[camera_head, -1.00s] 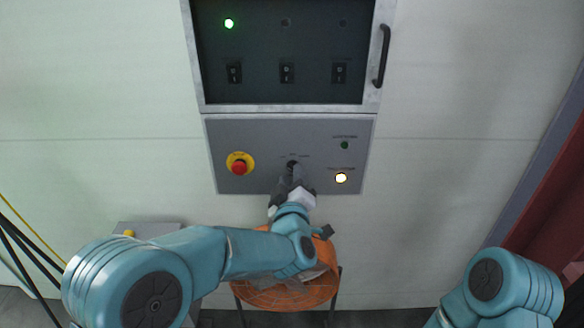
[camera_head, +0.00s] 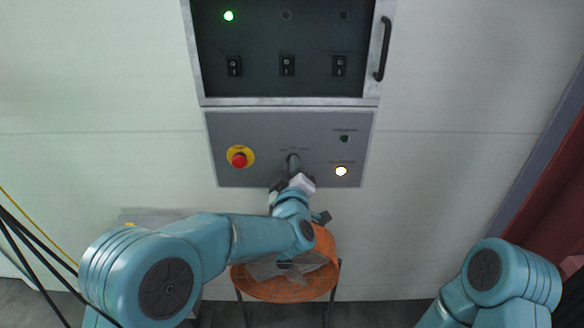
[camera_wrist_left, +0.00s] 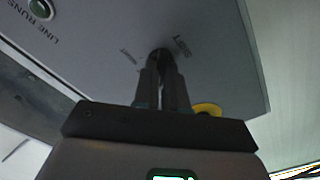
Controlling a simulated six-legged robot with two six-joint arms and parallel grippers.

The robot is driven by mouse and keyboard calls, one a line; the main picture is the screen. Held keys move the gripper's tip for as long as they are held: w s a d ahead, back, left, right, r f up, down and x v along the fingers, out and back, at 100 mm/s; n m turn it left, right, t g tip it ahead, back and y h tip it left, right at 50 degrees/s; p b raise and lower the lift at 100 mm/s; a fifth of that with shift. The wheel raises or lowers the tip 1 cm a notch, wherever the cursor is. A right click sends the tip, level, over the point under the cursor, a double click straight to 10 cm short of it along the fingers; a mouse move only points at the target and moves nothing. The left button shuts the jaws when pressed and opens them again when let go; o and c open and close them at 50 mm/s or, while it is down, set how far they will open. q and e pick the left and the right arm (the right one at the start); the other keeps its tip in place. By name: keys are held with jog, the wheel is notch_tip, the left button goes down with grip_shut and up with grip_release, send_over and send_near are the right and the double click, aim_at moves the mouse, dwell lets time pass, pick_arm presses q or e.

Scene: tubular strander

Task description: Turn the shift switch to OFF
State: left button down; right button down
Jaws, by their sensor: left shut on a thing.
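The shift switch (camera_wrist_left: 163,56) is a dark knob on the grey control panel (camera_head: 225,130), between the red emergency button and the lit lamp. In the left wrist view small lettering lies on both sides of it, too blurred to read in full. My left gripper (camera_head: 293,162) reaches up to the panel from below. In the left wrist view its fingers (camera_wrist_left: 161,80) are shut on the knob and hide most of it, so I cannot tell which way it points. My right arm shows at the lower right, but its gripper is out of view.
A red emergency button (camera_head: 239,158) on a yellow ring is left of the switch. A lit lamp (camera_head: 341,171) and a dark green lamp (camera_head: 344,139) are to its right. A glazed cabinet with rocker switches (camera_head: 287,66) is above.

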pick_arm(q)
jog(key=shift+d+r+m+b, duration=0.1)
jog(key=shift+m+b, duration=0.1)
jog(key=shift+m, duration=1.9)
jog(key=shift+r+m+b, duration=0.1)
jog(key=shift+m+b, duration=0.05)
jog(key=shift+m, duration=1.95)
jog(key=c, duration=1.2)
grip_release()
jog(key=shift+f, duration=0.1)
